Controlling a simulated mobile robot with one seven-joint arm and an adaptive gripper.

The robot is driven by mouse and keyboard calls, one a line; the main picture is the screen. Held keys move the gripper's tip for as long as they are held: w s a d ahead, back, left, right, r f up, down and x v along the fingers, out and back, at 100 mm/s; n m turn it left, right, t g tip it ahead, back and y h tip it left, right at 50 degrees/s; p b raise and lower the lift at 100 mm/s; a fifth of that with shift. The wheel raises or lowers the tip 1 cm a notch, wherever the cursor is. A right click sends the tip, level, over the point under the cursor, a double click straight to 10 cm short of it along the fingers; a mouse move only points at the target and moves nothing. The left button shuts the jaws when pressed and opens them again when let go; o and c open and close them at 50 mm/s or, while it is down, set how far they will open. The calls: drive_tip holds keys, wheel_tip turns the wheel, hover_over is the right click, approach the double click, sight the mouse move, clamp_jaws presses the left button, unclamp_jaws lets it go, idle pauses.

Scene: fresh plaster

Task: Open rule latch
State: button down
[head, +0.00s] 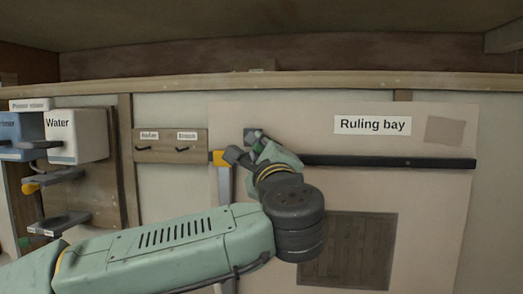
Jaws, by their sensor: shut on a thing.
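A long black rule (400,161) runs level across the pale board under the "Ruling bay" label. Its left end is hidden behind my gripper. My gripper (242,147) is at that end, with its fingers pointing up and left. It is shut on a small part there, which I take to be the rule latch; the fingers hide most of it, so its shape and position cannot be told. A yellow piece (217,157) shows just left of the fingers, at the top of a grey upright strip (224,186).
A small wooden rack (155,154) with two labelled hooks is left of my gripper. Farther left are a white "Water" container (77,138) and grey holders (60,222). A dark grille (347,250) is low on the board.

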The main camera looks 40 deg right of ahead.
drive_tip(key=shift+s+d+r+n+g+y+b, duration=0.1)
drive_tip(key=shift+r+n+g+y+b, duration=0.2)
drive_tip(key=shift+n, duration=0.55)
drive_tip(key=shift+r+n+g+y+b, duration=0.15)
drive_tip(key=shift+n+y+b, duration=0.2)
drive_tip(key=shift+n, duration=0.45)
drive_tip(key=shift+s+d+r+n+g+y+b, duration=0.1)
drive_tip(key=shift+r+n+y+b, duration=0.25)
drive_tip(key=shift+n, duration=0.5)
drive_tip(key=shift+f, duration=0.15)
drive_tip(key=c, duration=1.4)
unclamp_jaws()
drive_tip(key=v, duration=1.2)
drive_tip(key=shift+f, duration=0.2)
